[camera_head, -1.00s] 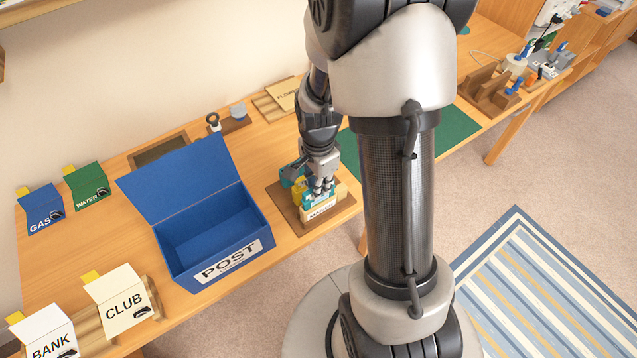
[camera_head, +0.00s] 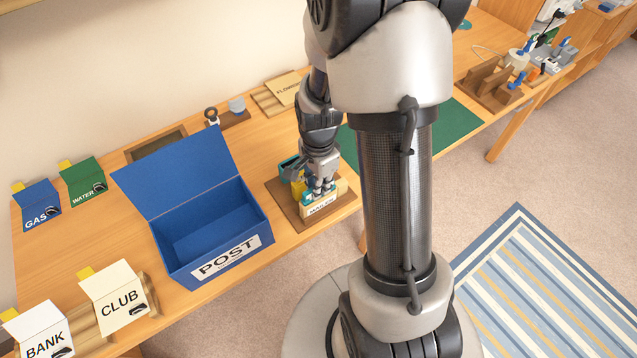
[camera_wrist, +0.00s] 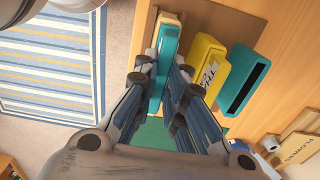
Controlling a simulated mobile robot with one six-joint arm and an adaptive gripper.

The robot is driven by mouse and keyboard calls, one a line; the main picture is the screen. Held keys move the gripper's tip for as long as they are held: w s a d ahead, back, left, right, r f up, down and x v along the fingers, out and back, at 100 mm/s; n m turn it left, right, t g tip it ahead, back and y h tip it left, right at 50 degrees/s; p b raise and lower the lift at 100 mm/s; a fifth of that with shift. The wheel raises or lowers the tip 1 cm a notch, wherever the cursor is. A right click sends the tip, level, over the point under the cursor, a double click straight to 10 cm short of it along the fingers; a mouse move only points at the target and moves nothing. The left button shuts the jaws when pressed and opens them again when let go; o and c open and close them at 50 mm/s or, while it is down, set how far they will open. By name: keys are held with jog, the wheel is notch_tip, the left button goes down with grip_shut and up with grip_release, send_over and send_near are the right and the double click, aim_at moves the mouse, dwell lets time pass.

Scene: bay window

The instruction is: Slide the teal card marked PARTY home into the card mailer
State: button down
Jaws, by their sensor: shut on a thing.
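My gripper (camera_head: 320,186) is at the wooden stand on the table, just above a cream front piece labelled MAILER (camera_head: 322,207). In the wrist view my gripper (camera_wrist: 160,75) is shut on a teal card (camera_wrist: 167,45), whose long edge runs away from the fingers. The card is beside or in the cream-walled mailer; the fingers hide how deep it sits. Its PARTY marking is not readable. A yellow piece with writing (camera_wrist: 207,66) and a teal piece with a dark slot (camera_wrist: 245,80) stand apart to the right of the card in the wrist view.
The brown base board (camera_head: 286,207) carries these pieces near the table's front edge. An open blue POST box (camera_head: 178,270) stands to the left. A FLOWERS card (camera_head: 287,88) lies behind. A green mat (camera_head: 455,130) is to the right, partly behind my arm.

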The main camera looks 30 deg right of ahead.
jog(key=shift+f, duration=0.3)
jog(key=c, duration=1.6)
grip_release()
notch_tip(320, 180, up, 12)
